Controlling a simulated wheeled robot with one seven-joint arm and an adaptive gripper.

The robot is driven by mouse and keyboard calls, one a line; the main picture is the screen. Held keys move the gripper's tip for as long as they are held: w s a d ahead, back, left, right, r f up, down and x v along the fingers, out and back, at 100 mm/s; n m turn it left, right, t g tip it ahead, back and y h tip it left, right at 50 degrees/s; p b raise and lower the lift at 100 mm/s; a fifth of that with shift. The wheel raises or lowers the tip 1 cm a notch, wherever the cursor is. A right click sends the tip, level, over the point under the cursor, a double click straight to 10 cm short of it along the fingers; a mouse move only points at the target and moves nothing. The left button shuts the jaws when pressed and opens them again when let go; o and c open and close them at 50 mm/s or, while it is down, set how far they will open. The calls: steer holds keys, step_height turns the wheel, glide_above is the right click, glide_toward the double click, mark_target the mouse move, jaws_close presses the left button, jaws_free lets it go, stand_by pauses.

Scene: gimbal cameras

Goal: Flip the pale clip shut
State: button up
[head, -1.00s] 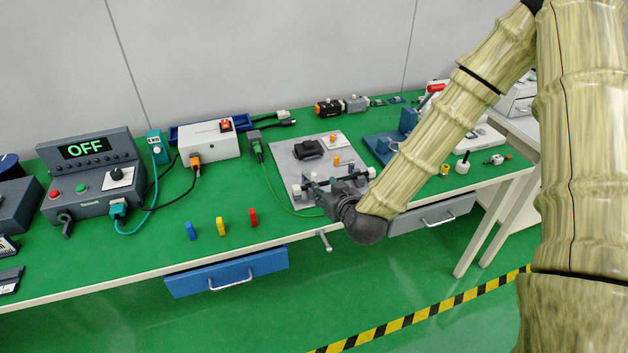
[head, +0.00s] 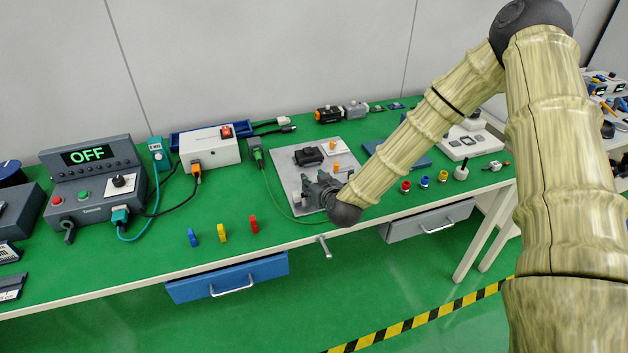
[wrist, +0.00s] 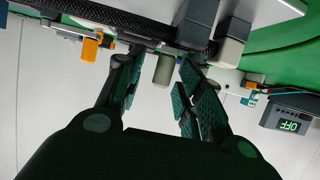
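In the head view my gripper (head: 318,190) is low over the front of a grey fixture plate (head: 287,183), and my arm's end hides part of it. In the wrist view its two green-padded fingers (wrist: 158,80) stand apart. A pale greyish-beige rounded post (wrist: 164,69), which may be part of the pale clip, shows in the gap between them; I cannot tell whether either finger touches it. A dark block with a pale end (wrist: 230,50) is just right of the fingers. A pale piece (head: 297,198) also shows left of my gripper in the head view.
A black module (head: 308,156) and orange pieces (head: 336,168) sit on the plate. A green cable (head: 270,187) runs along its left side. Blue, yellow and red pegs (head: 222,232) stand on the open bench at left. A control box (head: 90,180) reads OFF.

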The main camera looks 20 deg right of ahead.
steer(key=shift+w+f, duration=0.1)
steer(key=shift+w, duration=0.1)
jaws_close()
steer(key=shift+a, duration=0.1)
steer(key=shift+a+h, duration=0.1)
steer(key=shift+h, duration=0.2)
steer(key=shift+a+m+h, duration=0.25)
steer(key=shift+m+h, duration=0.25)
steer(key=shift+m, duration=0.1)
steer(key=shift+a+m+h, duration=0.2)
steer(key=shift+m+h, duration=0.5)
steer(key=shift+h, duration=0.1)
